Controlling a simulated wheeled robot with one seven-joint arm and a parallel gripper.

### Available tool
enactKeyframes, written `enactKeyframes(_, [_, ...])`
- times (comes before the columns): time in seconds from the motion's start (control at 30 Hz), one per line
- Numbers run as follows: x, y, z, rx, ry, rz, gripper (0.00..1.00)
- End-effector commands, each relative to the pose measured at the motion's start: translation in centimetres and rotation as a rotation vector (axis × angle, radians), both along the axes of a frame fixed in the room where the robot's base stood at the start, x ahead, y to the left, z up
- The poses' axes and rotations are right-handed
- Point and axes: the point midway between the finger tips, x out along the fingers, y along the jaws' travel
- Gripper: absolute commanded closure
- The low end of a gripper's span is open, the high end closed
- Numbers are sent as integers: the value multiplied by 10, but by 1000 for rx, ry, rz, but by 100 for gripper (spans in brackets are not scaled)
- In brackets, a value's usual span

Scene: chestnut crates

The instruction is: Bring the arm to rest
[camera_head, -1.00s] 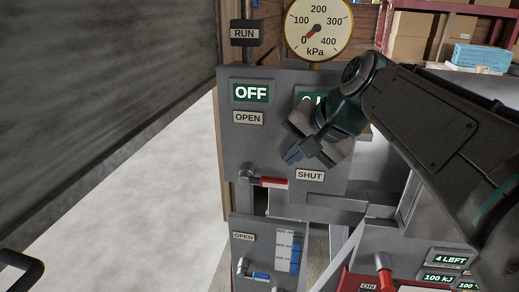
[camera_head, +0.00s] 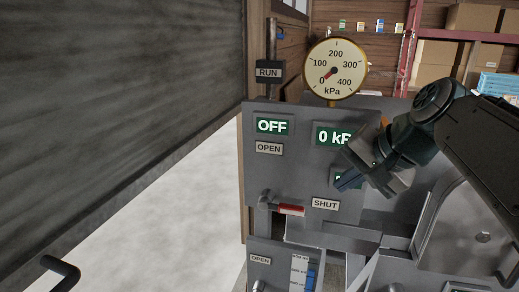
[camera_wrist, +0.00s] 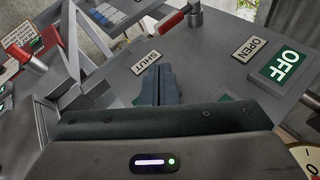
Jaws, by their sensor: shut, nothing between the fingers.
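My gripper (camera_head: 350,180) hangs in front of the grey control panel (camera_head: 262,180) in the head view. Its fingers are shut together with nothing between them, as the wrist view also shows (camera_wrist: 160,85). My arm comes in from the right and covers part of the panel. The panel carries a green OFF display (camera_head: 272,126), a display reading 0 kPa (camera_head: 332,136) partly behind my gripper, and OPEN (camera_head: 268,148) and SHUT (camera_head: 326,204) labels. A red-handled lever (camera_head: 290,210) lies sideways near the SHUT label. I cannot tell whether the fingers touch the panel.
A round kPa gauge (camera_head: 334,70) stands above the panel, its needle near 0. A RUN sign (camera_head: 269,72) is beside it. Shelves with boxes (camera_head: 480,18) stand behind at right. Pale floor (camera_head: 170,220) is open at left.

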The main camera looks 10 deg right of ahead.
Motion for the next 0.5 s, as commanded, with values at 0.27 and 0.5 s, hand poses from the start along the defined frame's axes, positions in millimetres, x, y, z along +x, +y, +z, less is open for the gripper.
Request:
enactKeyframes(0.27, [-1, 41, -44, -133, 83, 161, 100])
enactKeyframes(0.5, [-33, 103, -132, -432, 212, 531, 100])
